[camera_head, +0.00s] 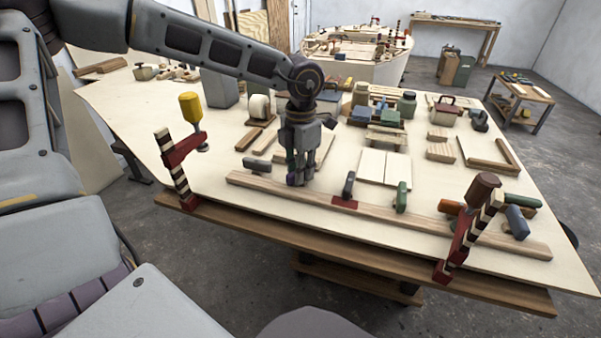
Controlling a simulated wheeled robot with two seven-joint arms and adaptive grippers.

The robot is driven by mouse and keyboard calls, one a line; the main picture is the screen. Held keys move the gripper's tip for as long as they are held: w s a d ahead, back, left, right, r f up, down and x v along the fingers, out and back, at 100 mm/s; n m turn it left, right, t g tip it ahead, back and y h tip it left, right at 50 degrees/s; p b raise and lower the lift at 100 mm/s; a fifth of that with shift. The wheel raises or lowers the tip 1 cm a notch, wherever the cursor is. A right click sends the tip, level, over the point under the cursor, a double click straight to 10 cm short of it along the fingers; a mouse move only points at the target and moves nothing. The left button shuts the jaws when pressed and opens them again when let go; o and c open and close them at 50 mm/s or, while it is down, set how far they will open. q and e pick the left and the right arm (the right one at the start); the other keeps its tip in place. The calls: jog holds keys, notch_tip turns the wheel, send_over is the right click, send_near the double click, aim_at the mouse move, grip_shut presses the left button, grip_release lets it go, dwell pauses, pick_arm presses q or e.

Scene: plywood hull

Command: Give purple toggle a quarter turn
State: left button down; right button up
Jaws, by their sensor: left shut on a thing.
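The purple toggle (292,179) sits on the long wooden strip near the front edge of the plywood sheet. Only a small purple part shows beneath my left gripper (302,178). That gripper points straight down over the strip, its fingers shut around the toggle. The fingers hide most of the toggle, so its angle cannot be told. My right gripper is not in view.
The wooden strip (400,213) also carries a grey toggle (348,186) on a red base and a green toggle (402,197). Clamps with a yellow handle (190,107) and a brown handle (482,190) rise at the front edge. Blocks and tools crowd the back.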

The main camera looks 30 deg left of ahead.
pick_arm(q)
jog(key=m+b, duration=0.1)
jog(key=m, duration=0.1)
jog(key=shift+m, duration=0.4)
jog(key=m, duration=0.4)
jog(key=shift+m+b, duration=0.4)
jog(key=shift+m, duration=1.5)
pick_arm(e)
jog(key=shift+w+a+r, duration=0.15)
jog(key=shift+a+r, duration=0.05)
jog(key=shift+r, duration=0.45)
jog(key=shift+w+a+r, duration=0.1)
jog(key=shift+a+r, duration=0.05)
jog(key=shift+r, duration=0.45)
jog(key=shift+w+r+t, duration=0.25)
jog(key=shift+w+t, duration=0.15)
